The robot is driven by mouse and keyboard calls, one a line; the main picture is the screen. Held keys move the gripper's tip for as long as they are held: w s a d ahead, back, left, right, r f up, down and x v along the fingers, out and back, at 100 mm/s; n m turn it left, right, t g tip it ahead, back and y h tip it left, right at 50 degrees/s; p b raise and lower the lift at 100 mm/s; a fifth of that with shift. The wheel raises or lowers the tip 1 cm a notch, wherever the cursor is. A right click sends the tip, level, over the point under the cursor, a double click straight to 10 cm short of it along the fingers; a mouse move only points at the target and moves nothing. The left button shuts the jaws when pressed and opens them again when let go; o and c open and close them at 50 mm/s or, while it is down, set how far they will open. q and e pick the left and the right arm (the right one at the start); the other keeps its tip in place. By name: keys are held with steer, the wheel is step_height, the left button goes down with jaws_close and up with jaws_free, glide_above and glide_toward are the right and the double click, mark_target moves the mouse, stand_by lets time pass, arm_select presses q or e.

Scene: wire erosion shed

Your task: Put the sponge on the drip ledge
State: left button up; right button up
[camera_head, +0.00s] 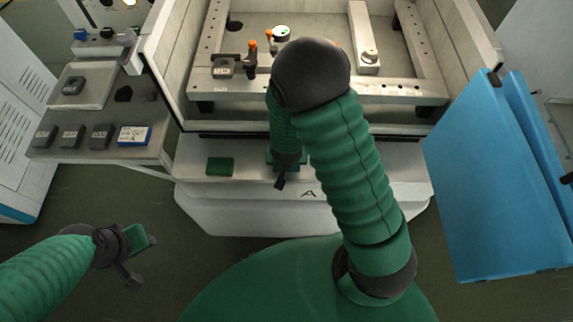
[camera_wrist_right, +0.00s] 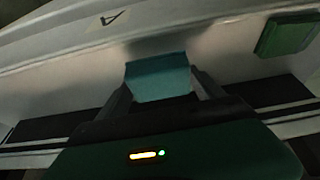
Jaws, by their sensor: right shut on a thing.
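The sponge (camera_wrist_right: 158,80), a teal block, is between the fingers of my right gripper (camera_wrist_right: 160,88) in the right wrist view. The gripper is shut on it. In the head view my right gripper (camera_head: 281,181) is over the pale drip ledge (camera_head: 235,200) at the machine's front, left of a black letter A; the sponge is hard to make out there. I cannot tell whether the sponge touches the ledge. My left gripper (camera_head: 134,262) hangs over the floor at the lower left, apart from everything; its finger opening is unclear.
A flat green block (camera_head: 220,167) lies on the ledge left of my right gripper. A grey side table (camera_head: 100,155) with several small blocks stands at the left. Blue panels (camera_head: 490,190) stand at the right. The machine tank (camera_head: 300,125) is behind the ledge.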

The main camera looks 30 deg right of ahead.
steer(key=f, duration=0.2)
steer(key=f+b, duration=0.1)
steer(key=shift+d+f, duration=0.35)
steer(key=shift+d, duration=0.05)
steer(key=o, duration=1.3)
steer(key=shift+a+r, duration=0.1)
steer(key=shift+a, duration=0.1)
